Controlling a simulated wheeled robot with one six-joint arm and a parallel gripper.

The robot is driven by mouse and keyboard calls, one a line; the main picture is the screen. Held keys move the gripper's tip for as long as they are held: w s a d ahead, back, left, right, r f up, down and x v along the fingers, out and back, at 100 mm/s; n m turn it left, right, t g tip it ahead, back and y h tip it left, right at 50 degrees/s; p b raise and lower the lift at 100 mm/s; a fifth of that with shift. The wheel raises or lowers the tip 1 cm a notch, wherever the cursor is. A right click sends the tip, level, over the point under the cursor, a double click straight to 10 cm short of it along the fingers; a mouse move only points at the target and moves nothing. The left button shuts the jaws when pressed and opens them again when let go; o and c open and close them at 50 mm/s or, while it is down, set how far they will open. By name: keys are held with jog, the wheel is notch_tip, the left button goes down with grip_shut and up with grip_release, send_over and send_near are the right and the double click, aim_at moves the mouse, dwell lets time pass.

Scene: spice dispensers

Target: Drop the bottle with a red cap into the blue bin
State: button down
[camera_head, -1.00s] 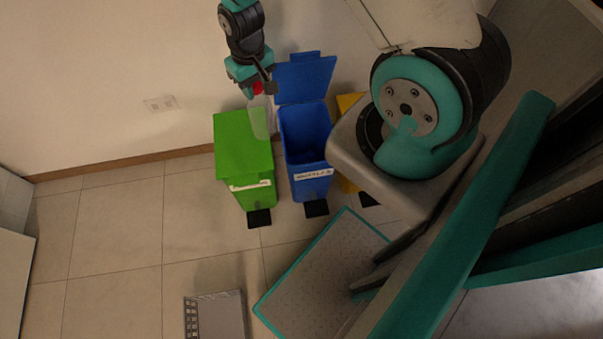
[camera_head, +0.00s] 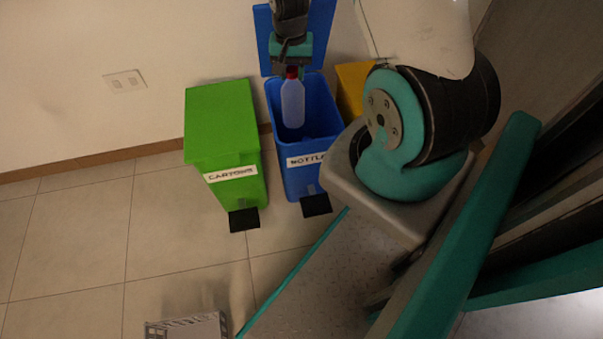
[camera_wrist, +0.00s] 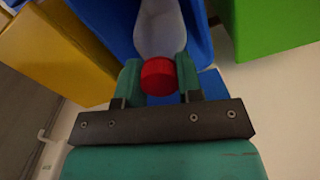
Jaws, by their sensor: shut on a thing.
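The bottle (camera_head: 292,103) is whitish and translucent with a red cap, and it hangs upright, cap up. My gripper (camera_head: 292,70) is shut on it at the red cap. In the wrist view the red cap (camera_wrist: 158,77) sits between the two teal fingers of my gripper (camera_wrist: 159,80), with the bottle body (camera_wrist: 158,28) beyond it. The blue bin (camera_head: 300,162) has its lid (camera_head: 322,35) open against the wall, and its front label reads like "BOTTLES", partly covered. In the head view the bottle overlaps the bin's open mouth.
A green bin (camera_head: 222,130) labelled "CARTONS", lid shut, stands just left of the blue bin. A yellow bin (camera_head: 352,85) is on the right, partly hidden by my arm. A grey crate (camera_head: 187,327) is on the floor at the front.

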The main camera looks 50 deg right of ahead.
aim_at(294, 96)
notch_tip(294, 96, down, 20)
jog(key=b, duration=0.7)
jog(key=shift+d+f, duration=0.1)
jog(key=shift+f, duration=0.1)
jog(key=shift+r, duration=0.1)
jog(key=c, duration=0.8)
grip_release()
notch_tip(294, 96, up, 12)
jog(key=p, duration=0.5)
